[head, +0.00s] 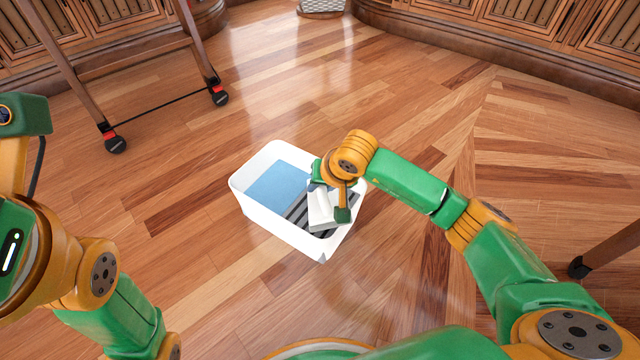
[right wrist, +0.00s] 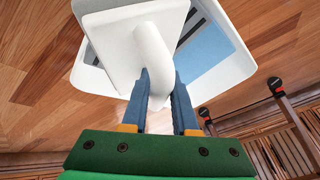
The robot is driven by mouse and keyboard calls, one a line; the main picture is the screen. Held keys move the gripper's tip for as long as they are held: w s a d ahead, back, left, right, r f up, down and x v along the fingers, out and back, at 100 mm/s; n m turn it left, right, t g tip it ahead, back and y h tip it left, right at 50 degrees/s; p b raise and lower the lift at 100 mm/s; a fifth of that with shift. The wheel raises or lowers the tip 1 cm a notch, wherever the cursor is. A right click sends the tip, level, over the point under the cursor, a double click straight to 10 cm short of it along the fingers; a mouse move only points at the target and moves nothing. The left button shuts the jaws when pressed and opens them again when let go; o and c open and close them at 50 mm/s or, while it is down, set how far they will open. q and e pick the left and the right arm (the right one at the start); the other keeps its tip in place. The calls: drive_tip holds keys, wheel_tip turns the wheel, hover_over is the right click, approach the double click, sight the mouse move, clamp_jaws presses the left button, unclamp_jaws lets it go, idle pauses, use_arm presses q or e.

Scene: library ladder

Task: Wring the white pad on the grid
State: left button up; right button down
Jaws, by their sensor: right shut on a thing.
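The white pad (head: 320,210) is a flat block with a rounded white handle (right wrist: 152,58). My right gripper (head: 334,190) is shut on the handle, its blue fingers on either side of it in the right wrist view (right wrist: 160,80). The pad is over the dark striped grid (head: 299,212) at the right end of a white tub (head: 276,229). Whether the pad touches the grid is unclear. Blue water (head: 278,183) fills the tub's left part. My left arm shows at the left edge, but its gripper is out of view.
A wooden ladder with wheels (head: 116,144) stands at the upper left. Wooden cabinets (head: 520,25) line the back, with a pale grated thing (head: 322,6) near them. A wooden leg (head: 607,248) stands at the right. The floor around the tub is clear.

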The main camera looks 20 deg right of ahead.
drive_tip(key=shift+s+d+f, duration=0.2)
drive_tip(key=shift+s+f, duration=0.1)
drive_tip(key=shift+f, duration=0.2)
drive_tip(key=shift+r+p, duration=0.55)
drive_tip(key=shift+p, duration=0.1)
drive_tip(key=r+p, duration=0.2)
drive_tip(key=r, duration=0.1)
drive_tip(key=r+p, duration=0.2)
drive_tip(key=r, duration=0.1)
drive_tip(key=shift+w+a+p, duration=0.1)
drive_tip(key=shift+w+p, duration=0.1)
drive_tip(key=shift+p, duration=0.2)
